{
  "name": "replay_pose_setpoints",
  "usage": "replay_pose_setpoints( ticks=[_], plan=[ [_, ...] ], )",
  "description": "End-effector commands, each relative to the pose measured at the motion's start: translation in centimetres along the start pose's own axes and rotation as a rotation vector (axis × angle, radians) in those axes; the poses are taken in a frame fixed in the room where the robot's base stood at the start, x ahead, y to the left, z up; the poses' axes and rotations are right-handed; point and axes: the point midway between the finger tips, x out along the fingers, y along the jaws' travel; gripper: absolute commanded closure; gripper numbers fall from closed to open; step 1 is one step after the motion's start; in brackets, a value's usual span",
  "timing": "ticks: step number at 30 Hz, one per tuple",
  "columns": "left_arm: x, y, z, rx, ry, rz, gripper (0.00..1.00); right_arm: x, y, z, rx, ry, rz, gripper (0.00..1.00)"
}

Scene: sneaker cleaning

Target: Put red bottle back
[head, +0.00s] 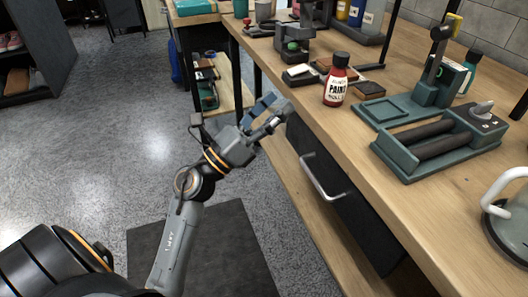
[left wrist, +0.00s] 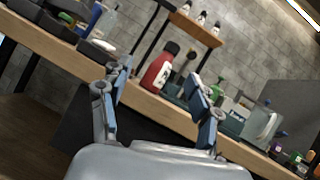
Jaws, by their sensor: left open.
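The red bottle (head: 336,82) with a dark cap and a white paint label stands upright near the front edge of the wooden bench. In the left wrist view the red bottle (left wrist: 158,70) shows beyond my fingers, between them and apart from them. My left gripper (head: 274,113) is open and empty, just off the bench's front edge, to the left of and nearer than the bottle. Its two fingers also show in the left wrist view (left wrist: 162,85). My right gripper is not seen.
The wooden bench (head: 395,190) has a drawer handle (head: 325,180) below its edge. A green roller device (head: 437,147) and a green press (head: 433,90) stand right of the bottle. A white-handled kettle (head: 508,225) stands at the right edge.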

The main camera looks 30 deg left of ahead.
Motion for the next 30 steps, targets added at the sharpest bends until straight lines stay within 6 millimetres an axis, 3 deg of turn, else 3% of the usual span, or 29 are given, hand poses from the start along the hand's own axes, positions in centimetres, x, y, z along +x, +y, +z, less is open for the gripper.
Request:
replay_pose_setpoints(
  ticks=[4,7,11,13,16,18,21,25,30],
  plan=[
    [-2.1,2.4,1.7,-0.483,-0.215,0.207,0.37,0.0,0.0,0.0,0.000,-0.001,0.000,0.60],
    [-4.7,5.0,0.4,-0.844,-0.347,0.391,0.37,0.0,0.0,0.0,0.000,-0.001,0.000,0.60],
    [-9.4,7.4,-4.7,-1.301,-0.491,0.689,0.37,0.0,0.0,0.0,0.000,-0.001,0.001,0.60],
    [-12.6,7.4,-8.7,-1.525,-0.556,0.886,0.37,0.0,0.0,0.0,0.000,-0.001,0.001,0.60],
    [-17.5,5.4,-14.6,-1.785,-0.631,1.202,0.37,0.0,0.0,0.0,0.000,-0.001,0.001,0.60],
    [-20.8,3.0,-18.1,-1.912,-0.668,1.424,0.37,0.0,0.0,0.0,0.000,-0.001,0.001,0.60],
    [-24.7,-0.9,-21.4,-2.009,-0.701,1.701,0.37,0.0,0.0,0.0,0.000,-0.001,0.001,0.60],
    [-27.7,-4.3,-23.3,-2.045,-0.719,1.928,0.37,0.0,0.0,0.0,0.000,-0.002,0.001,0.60],
    [-28.6,-5.5,-23.7,-2.049,-0.723,2.001,0.37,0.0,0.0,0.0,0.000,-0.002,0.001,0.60]
  ],
)
